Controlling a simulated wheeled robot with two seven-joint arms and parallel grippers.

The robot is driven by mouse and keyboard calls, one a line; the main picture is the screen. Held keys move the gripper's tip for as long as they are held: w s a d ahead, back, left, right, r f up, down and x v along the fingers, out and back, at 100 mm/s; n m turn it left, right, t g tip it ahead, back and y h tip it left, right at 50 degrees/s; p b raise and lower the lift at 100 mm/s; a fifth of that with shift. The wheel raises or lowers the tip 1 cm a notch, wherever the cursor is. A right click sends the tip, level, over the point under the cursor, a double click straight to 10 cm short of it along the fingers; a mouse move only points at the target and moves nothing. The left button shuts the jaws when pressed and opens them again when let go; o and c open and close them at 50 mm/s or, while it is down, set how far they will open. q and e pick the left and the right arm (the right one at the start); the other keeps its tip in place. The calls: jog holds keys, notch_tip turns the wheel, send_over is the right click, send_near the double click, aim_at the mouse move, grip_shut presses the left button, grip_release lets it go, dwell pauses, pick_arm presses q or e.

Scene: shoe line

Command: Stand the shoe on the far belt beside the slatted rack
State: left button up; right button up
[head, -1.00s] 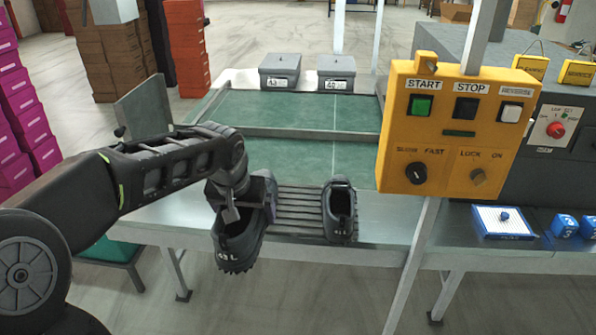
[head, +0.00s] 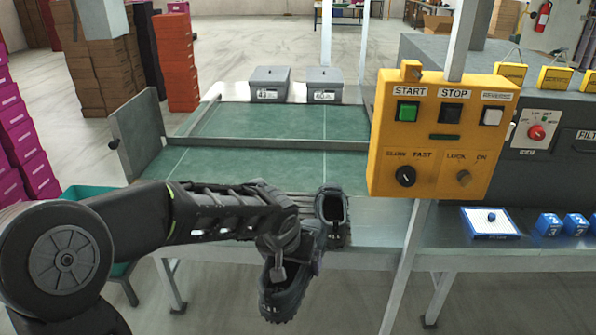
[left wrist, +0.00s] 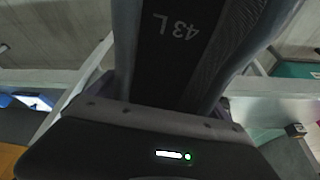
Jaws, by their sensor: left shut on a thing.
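My left gripper (head: 281,262) is shut on a dark shoe (head: 287,297), held in front of the table's near edge, its studded sole showing at the bottom. In the left wrist view the same shoe (left wrist: 178,35) fills the middle and reads "43 L". The slatted rack (head: 305,202) lies on the near edge, mostly hidden behind my arm. A second dark shoe (head: 333,226) sits at the rack's right end, just behind and right of the held one. The green far belt (head: 270,121) is clear beyond a metal divider. My right gripper is not in view.
The near green belt (head: 240,164) is clear. Two grey lidded boxes (head: 269,84) (head: 324,84) stand behind the far belt. A yellow control box (head: 440,135) on a post stands at right. A grey upright plate (head: 139,135) stands at left.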

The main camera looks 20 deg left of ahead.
pick_arm(q)
jog(key=shift+m, duration=0.5)
jog(key=d+f+b, duration=0.1)
jog(key=d+f, duration=0.1)
jog(key=w+d+f+b, duration=0.1)
jog(key=d+f, duration=0.1)
jog(key=f, duration=0.1)
jog(key=shift+d+f, duration=0.25)
jog(key=shift+d, duration=0.15)
jog(key=shift+w+f+b, duration=0.1)
jog(key=shift+f+b, duration=0.35)
jog(key=shift+b, duration=0.25)
